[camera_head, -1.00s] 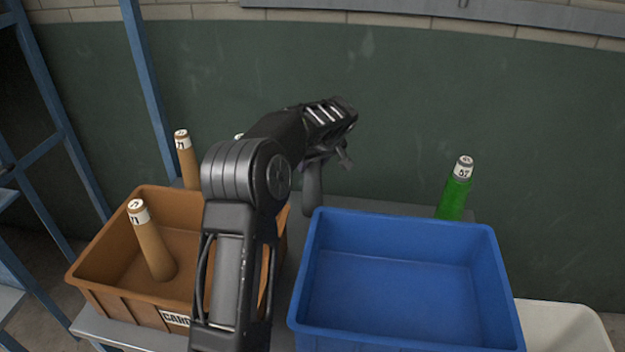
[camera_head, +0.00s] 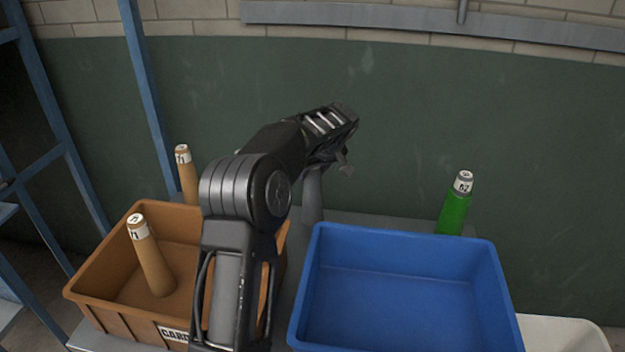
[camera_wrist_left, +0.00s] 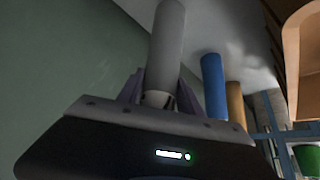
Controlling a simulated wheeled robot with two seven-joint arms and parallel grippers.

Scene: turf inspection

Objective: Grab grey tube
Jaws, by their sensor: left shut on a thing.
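The grey tube (camera_head: 312,198) stands about upright behind the blue crate's left corner in the head view. My left gripper (camera_head: 328,162) is at its upper end, partly hidden by its own wrist. In the left wrist view the grey tube (camera_wrist_left: 165,45) lies between the two fingers of the left gripper (camera_wrist_left: 160,95), which are shut on it. I cannot tell whether the tube's lower end touches the table. My right gripper is in neither view.
A brown crate (camera_head: 95,310) with a brown tube (camera_head: 150,258) is at left, another brown tube (camera_head: 187,175) behind it. A blue crate (camera_head: 400,340) is empty. A green tube (camera_head: 455,208) stands behind it. A blue tube (camera_wrist_left: 213,85) shows in the wrist view.

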